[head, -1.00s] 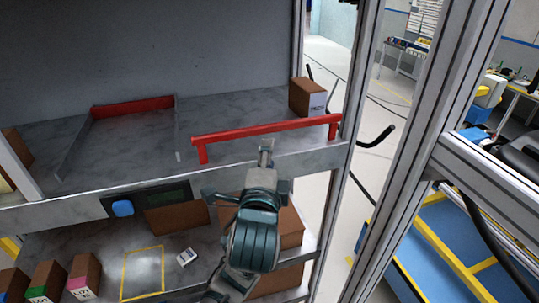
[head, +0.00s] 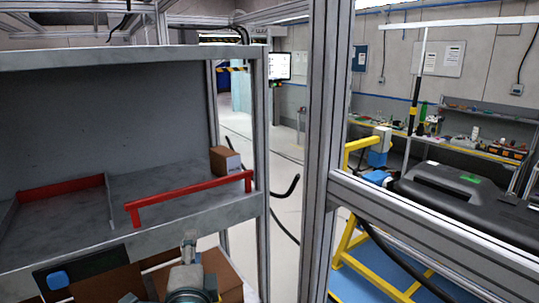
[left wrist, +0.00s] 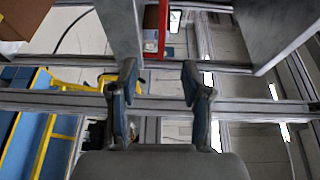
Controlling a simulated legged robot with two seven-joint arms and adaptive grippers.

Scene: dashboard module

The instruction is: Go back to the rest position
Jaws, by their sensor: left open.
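My left gripper (head: 188,244) shows at the bottom of the head view, in front of the shelf's front edge and below the red handle bar (head: 190,196). In the left wrist view its two fingers (left wrist: 160,80) stand apart with nothing between them, so it is open and empty. The red bar also shows beyond the fingers in that view (left wrist: 162,30). The gripper looks apart from it. My right gripper is in neither view.
A brown box (head: 225,160) stands on the shelf (head: 150,180) behind the bar. A metal frame post (head: 322,150) rises right of the shelf. A black case (head: 465,200) lies further right. Brown boxes (head: 222,275) sit below the shelf, close to my left arm.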

